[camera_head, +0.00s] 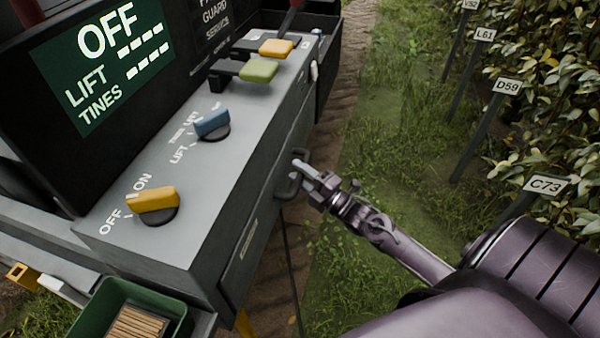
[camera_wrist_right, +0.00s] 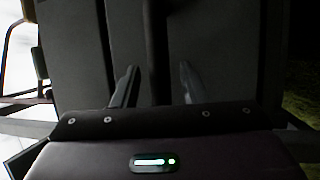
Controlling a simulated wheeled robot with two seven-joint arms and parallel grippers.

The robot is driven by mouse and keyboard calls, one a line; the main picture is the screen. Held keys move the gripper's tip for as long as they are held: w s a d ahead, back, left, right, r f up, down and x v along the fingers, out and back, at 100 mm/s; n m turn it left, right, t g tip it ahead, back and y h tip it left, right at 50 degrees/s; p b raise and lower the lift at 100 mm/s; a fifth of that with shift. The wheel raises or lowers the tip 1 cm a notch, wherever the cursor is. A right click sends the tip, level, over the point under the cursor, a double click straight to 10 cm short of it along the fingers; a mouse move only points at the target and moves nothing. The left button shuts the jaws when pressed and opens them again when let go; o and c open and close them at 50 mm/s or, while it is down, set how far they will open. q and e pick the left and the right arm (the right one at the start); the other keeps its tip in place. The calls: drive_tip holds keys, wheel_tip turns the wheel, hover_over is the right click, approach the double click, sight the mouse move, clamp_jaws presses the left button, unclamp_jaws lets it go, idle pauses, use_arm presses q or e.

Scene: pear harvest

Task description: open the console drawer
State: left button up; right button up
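The grey console (camera_head: 150,235) stands at the left with its drawer front (camera_head: 262,215) on the right-hand side face. The drawer looks shut, flush with the console. Its dark handle (camera_head: 285,188) sticks out from that face. My right gripper (camera_head: 311,174) is at the handle. In the right wrist view the handle (camera_wrist_right: 157,40) runs as a dark upright bar between the two fingers of my right gripper (camera_wrist_right: 158,78). The fingers stand apart with a gap on each side of the bar. My left gripper is not in view.
The console top carries a yellow knob (camera_head: 153,199), a blue knob (camera_head: 212,123) and green (camera_head: 258,70) and yellow (camera_head: 276,47) levers. A green bin (camera_head: 165,303) sits at the lower left. Leafy plants (camera_head: 550,120) with marker signs (camera_head: 508,87) line the right, beyond open grass.

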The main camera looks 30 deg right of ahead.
drive_tip(key=shift+c, duration=0.4)
clamp_jaws()
drive_tip(key=s+d+p, duration=0.3)
drive_tip(key=s+d, duration=0.9)
drive_tip(key=s, duration=0.2)
drive_tip(key=shift+s+d, duration=0.2)
drive_tip(key=shift+o, duration=0.4)
unclamp_jaws()
drive_tip(key=v, duration=0.7)
drive_tip(key=shift+s+b, duration=0.35)
drive_tip(key=shift+b, duration=0.1)
drive_tip(key=shift+d+f, duration=0.1)
drive_tip(key=shift+f, duration=0.1)
